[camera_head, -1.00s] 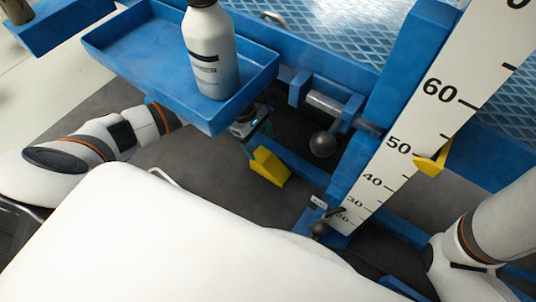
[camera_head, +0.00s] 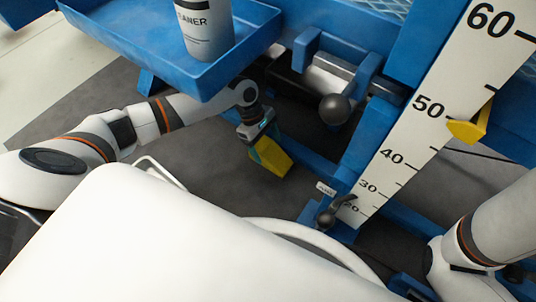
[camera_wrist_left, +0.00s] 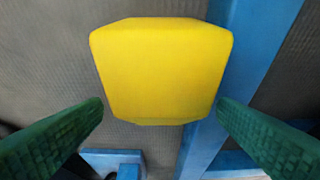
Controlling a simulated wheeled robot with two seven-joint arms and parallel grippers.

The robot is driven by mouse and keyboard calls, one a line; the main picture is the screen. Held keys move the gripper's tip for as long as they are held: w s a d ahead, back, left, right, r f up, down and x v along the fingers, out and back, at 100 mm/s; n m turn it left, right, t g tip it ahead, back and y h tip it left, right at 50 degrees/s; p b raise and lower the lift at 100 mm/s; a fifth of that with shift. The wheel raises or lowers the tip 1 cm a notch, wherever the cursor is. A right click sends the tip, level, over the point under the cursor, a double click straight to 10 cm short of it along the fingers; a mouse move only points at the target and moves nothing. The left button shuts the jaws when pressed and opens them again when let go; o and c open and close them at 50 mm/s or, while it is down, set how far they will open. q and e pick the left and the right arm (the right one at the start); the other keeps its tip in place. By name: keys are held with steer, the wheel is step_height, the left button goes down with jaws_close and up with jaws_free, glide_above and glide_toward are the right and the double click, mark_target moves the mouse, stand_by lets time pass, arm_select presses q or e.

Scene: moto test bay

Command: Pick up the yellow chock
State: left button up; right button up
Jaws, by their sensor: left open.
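The yellow chock (camera_head: 271,158) is low down beside the blue frame, below the blue tray, in the head view. In the left wrist view the chock (camera_wrist_left: 160,70) fills the upper middle as a yellow block with bevelled edges. My left gripper (camera_head: 262,146) is right at the chock and partly hides it in the head view. Its two green fingers (camera_wrist_left: 160,128) are apart, one on each lower side of the chock, with a visible gap at the left. No grip shows. My right arm is at the lower right; its gripper is out of view.
A blue tray (camera_head: 122,52) with a white bottle (camera_head: 207,30) overhangs my left arm. A measuring scale (camera_head: 408,133) with a yellow pointer (camera_head: 470,125) stands to the right. A ball-ended lever (camera_head: 334,109) juts from the blue frame. Grey floor is clear on the left.

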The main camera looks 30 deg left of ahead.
arm_select(q)
steer(key=shift+c, duration=0.5)
steer(key=c, duration=1.5)
steer(key=shift+r, duration=0.1)
steer(key=shift+c, duration=0.6)
steer(key=shift+r, duration=0.1)
